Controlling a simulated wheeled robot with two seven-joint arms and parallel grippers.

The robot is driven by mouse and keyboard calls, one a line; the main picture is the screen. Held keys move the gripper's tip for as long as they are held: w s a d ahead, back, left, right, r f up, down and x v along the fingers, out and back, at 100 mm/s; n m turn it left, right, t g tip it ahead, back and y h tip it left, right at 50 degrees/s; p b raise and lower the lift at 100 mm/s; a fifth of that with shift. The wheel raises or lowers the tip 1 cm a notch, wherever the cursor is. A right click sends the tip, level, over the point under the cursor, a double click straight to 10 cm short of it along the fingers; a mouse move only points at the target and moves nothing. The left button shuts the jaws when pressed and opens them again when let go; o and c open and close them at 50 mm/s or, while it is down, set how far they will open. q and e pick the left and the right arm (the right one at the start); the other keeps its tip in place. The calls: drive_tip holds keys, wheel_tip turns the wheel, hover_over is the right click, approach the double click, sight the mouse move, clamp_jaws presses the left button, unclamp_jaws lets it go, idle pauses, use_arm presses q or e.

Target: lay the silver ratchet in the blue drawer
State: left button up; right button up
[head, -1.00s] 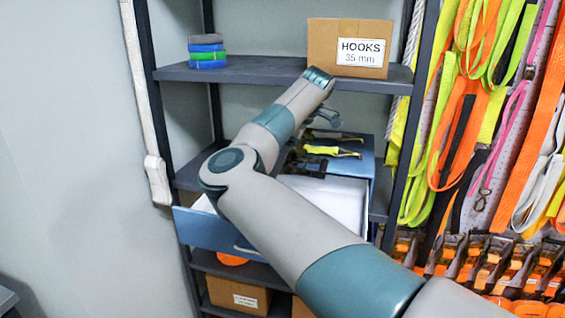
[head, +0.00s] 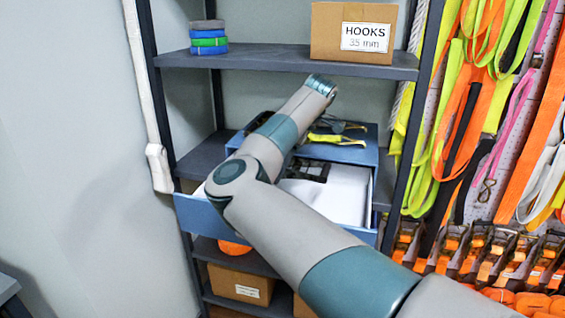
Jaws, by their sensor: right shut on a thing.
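The blue drawer (head: 196,216) is pulled out from its blue cabinet (head: 362,154) on the shelf, its pale inside showing. My right arm crosses in front and hides the drawer's middle and left part. My right gripper (head: 308,171), dark and partly behind my arm, points down over the drawer's inside near the back. It is shut on the silver ratchet, whose outline is mostly hidden and hard to tell from the dark jaws. I cannot tell whether it touches the drawer floor. My left gripper is out of view.
A yellow-strapped ratchet (head: 338,139) and a dark one lie on the cabinet top. The shelf above holds a HOOKS box (head: 353,32) and stacked webbing rolls (head: 208,38). Colored straps (head: 470,110) hang at right. The drawer's right part looks clear.

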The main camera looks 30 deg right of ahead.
wheel_tip(320, 180, down, 2)
drive_tip(key=shift+f+b, duration=0.1)
drive_tip(key=shift+b, duration=0.25)
drive_tip(key=shift+f+b, duration=1.85)
drive_tip(key=shift+f, duration=0.55)
drive_tip(key=o, duration=1.8)
drive_tip(key=shift+f, duration=0.1)
